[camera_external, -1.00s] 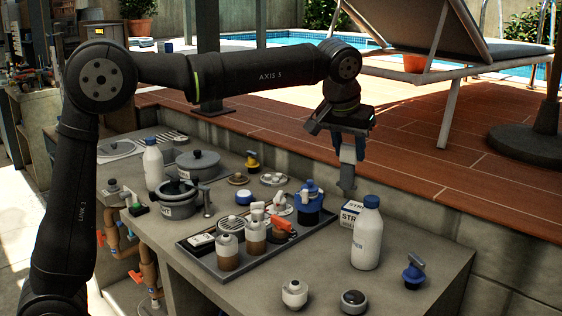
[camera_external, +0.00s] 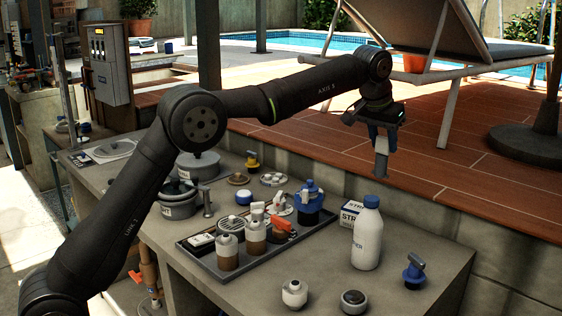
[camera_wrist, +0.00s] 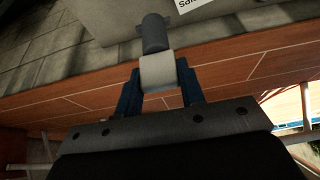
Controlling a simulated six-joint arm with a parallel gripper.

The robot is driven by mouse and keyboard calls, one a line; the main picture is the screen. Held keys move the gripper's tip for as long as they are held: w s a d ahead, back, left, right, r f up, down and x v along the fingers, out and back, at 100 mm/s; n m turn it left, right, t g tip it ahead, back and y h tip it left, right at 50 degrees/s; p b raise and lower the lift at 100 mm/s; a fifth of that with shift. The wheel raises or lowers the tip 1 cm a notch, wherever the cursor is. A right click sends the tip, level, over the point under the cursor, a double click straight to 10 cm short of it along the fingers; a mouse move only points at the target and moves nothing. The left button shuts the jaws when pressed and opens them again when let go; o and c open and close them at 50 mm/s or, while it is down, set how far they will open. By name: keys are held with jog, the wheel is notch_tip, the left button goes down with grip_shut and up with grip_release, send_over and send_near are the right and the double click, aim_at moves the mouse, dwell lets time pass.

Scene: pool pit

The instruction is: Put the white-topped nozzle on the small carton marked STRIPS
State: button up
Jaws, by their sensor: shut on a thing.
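The small carton marked STRIPS (camera_external: 352,213) stands on the counter, partly hidden behind the white bottle. My gripper (camera_external: 381,143) is in the air above and to the right of the carton in the external view, apart from it. It is shut on the white-topped nozzle (camera_external: 381,164), which hangs down below the fingers. In the wrist view the blue fingers (camera_wrist: 160,80) clasp its pale block-shaped top, and its dark grey cylindrical part (camera_wrist: 154,34) points away from the gripper. The carton cannot be made out in the wrist view.
A tall white bottle (camera_external: 367,234) with a blue cap stands right in front of the carton. A blue-based fitting (camera_external: 414,272) stands at its right. A dark tray (camera_external: 206,262) with several bottles and parts lies to the left. The raised wooden deck (camera_external: 455,190) borders the counter behind.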

aim_at(381, 146)
notch_tip(381, 146, down, 3)
jog(key=shift+w+f, duration=0.1)
jog(key=shift+f, duration=0.1)
jog(key=w+a+f, duration=0.2)
jog(key=w+f, duration=0.9)
jog(key=shift+w, duration=0.15)
jog(key=shift+f, duration=0.2)
jog(key=o, duration=1.2)
jog(key=v, duration=1.2)
jog(key=shift+r, duration=0.15)
